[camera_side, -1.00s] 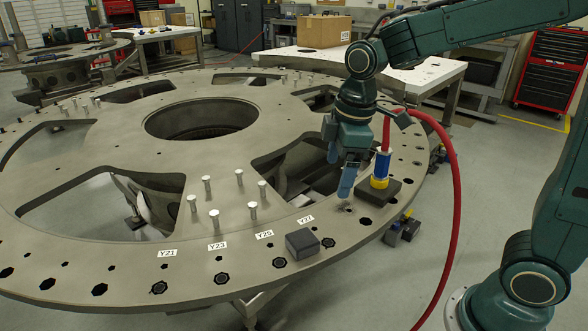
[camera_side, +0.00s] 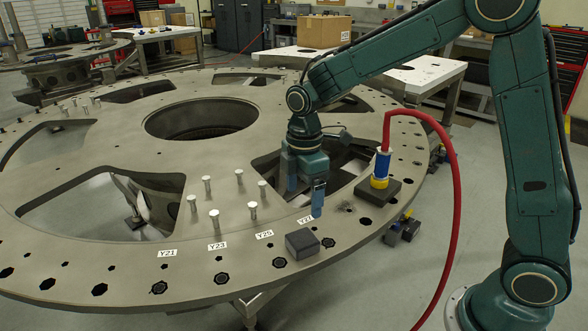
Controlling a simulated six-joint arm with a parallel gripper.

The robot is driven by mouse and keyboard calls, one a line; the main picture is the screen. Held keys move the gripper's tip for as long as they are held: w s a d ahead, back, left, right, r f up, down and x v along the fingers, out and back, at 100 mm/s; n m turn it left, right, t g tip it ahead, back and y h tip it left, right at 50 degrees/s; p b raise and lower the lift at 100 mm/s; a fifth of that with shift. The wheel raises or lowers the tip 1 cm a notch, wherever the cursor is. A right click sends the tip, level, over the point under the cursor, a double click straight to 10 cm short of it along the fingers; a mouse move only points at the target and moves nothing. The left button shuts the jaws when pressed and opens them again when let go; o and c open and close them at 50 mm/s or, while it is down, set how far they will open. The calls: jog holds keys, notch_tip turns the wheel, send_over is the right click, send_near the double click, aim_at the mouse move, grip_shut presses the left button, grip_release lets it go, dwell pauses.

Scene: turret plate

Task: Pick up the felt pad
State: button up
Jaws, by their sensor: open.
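A small dark grey, box-shaped pad (camera_side: 302,243) lies on the front rim of the turret plate (camera_side: 120,262), beside the white labels. I take it as the felt pad, though its material cannot be told. My gripper (camera_side: 304,203) points down with its two blue fingers apart and nothing visible between them. It is above the plate, just behind the pad in the picture and apart from it.
A blue and yellow connector (camera_side: 381,167) with a red hose (camera_side: 457,200) stands on a dark flat block (camera_side: 391,192) right of my gripper. Several upright pins (camera_side: 214,219) stand to the left. The plate has large cut-outs.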

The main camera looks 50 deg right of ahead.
send_over(302, 237)
jog(key=shift+f, duration=3.95)
jog(key=shift+f, duration=0.1)
jog(key=shift+s+f, duration=0.1)
jog(key=shift+f, duration=2.4)
jog(key=c, duration=1.1)
jog(key=shift+o, duration=0.2)
jog(key=shift+r, duration=0.15)
notch_tip(302, 237, up, 20)
